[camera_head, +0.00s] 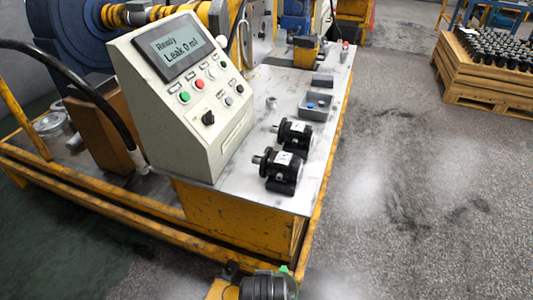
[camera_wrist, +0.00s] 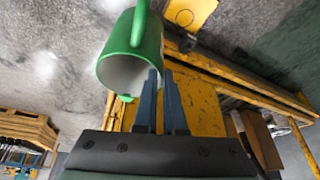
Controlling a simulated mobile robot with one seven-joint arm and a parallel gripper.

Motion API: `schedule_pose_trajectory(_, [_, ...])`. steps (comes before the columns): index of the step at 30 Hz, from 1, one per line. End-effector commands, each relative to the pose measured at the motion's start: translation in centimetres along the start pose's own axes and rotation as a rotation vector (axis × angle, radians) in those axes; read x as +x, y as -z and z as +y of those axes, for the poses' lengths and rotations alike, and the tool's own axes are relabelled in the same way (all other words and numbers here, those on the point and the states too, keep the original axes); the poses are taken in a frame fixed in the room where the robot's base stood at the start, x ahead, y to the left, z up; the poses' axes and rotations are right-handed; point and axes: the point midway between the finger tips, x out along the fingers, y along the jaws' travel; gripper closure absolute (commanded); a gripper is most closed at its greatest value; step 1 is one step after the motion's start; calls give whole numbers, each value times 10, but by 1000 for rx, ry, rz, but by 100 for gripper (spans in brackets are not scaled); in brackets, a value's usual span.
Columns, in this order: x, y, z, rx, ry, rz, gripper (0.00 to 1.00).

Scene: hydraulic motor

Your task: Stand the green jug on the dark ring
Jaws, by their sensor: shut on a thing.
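The green jug (camera_wrist: 146,45) fills the upper middle of the wrist view, its open, pale-lined mouth towards the camera and its handle at the top. My gripper (camera_wrist: 161,72) is shut on the jug's wall at the right side of the rim. In the head view, only a small green bit of the jug (camera_head: 284,268) shows above the dark end of my arm at the bottom edge. A thin dark ring (camera_wrist: 177,17) lies on a yellow surface (camera_wrist: 201,8) at the top of the wrist view, right of and apart from the jug.
A control console (camera_head: 185,90) reading "Ready, Leak 0 ml" stands on a metal bench (camera_head: 325,135). Two black motors (camera_head: 280,170) and a grey tray (camera_head: 316,106) are also there. A yellow frame rail (camera_head: 100,200) runs along the front. Open floor (camera_head: 420,200) lies right.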

Motion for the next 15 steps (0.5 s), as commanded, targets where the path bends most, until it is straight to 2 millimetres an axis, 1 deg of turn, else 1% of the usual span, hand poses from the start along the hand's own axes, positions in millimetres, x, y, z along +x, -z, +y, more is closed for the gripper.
schedule_pose_trajectory(1, [-24, 7, -1, -1, 1, 1, 100])
schedule_pose_trajectory(15, [-127, 26, -1, -1, -3, 1, 100])
